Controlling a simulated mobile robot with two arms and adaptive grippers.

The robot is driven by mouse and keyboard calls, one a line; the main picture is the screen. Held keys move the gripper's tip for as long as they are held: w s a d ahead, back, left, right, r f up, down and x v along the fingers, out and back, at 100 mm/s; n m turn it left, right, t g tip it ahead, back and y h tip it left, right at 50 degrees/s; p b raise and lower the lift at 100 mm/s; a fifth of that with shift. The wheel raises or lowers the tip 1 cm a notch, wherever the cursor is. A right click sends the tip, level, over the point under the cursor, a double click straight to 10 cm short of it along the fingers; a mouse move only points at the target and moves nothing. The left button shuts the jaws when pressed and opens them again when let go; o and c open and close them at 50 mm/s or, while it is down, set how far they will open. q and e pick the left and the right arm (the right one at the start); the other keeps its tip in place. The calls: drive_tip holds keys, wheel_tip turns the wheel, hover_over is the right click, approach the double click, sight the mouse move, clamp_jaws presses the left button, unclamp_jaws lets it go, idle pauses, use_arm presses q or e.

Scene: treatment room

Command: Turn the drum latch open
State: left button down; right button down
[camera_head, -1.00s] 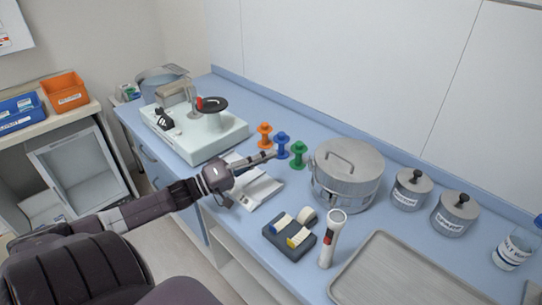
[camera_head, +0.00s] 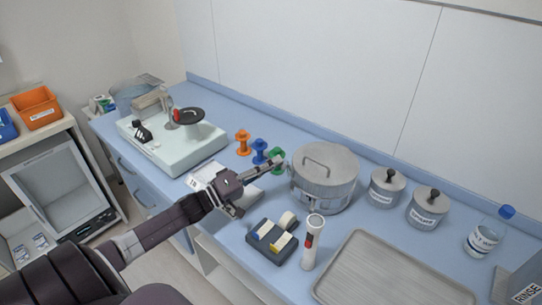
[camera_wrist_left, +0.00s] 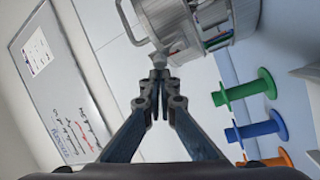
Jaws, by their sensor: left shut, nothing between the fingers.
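The metal drum (camera_head: 325,180) with a flat lid and a bar handle stands on the blue counter. In the left wrist view the closed fingertips (camera_wrist_left: 159,73) are just below a small grey metal piece (camera_wrist_left: 160,58) by the drum (camera_wrist_left: 188,18). This piece looks like the latch; I cannot tell whether the tips touch it. My right gripper is not in view.
Orange (camera_head: 242,142), blue (camera_head: 260,150) and green (camera_head: 276,155) spools stand beside my left fingers. A dark block (camera_head: 270,252), an upright white torch (camera_head: 312,243) and a metal tray (camera_head: 385,285) are in front of the drum. Two lidded canisters (camera_head: 386,188) (camera_head: 427,208) stand right.

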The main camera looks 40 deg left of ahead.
use_arm(q)
drive_tip(key=shift+w+f, duration=0.1)
idle(0.3)
drive_tip(key=shift+m+b, duration=0.3)
drive_tip(key=shift+m, duration=0.1)
